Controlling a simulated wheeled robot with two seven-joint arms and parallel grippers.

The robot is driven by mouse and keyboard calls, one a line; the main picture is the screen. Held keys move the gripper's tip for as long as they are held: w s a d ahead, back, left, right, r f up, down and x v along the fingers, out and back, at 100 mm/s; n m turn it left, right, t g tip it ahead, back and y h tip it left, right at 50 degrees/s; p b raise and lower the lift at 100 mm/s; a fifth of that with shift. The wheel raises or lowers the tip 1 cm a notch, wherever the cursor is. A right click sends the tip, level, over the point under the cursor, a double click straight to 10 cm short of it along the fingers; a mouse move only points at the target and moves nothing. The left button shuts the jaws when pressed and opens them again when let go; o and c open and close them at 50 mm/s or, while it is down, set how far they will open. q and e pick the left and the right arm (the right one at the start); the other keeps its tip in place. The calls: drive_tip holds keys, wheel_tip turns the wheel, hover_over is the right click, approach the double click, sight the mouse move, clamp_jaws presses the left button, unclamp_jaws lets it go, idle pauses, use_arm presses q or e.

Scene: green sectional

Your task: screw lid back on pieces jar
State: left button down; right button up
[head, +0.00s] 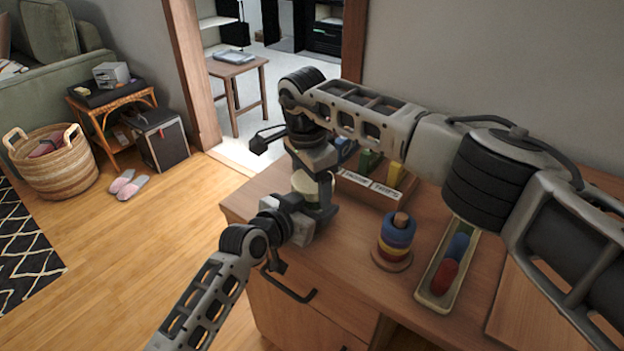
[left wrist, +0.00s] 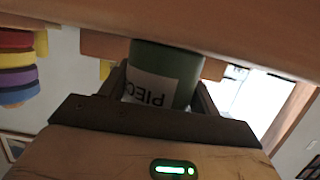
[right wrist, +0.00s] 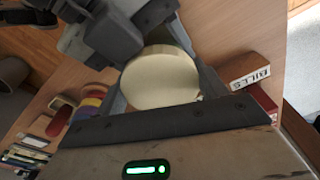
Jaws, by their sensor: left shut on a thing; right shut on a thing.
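The pieces jar (left wrist: 160,72) is dark green with a white label reading "PIEC", seen upside down in the left wrist view. My left gripper (head: 308,218) is shut around its side. The round cream lid (right wrist: 160,76) lies between the fingers of my right gripper (head: 312,172), which is shut on its rim from above. In the head view the lid (head: 304,183) shows just above the left gripper, at the cabinet's far left corner. The grippers hide most of the jar there. I cannot tell whether the lid sits on the jar's threads.
A wicker basket (head: 58,172) and slippers (head: 128,186) are on the floor, left.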

drive_tip(key=m, duration=0.3)
drive_tip(key=o, duration=1.4)
drive_tip(key=shift+r, duration=0.15)
drive_tip(key=shift+r, duration=2.15)
drive_tip(key=shift+o, duration=0.2)
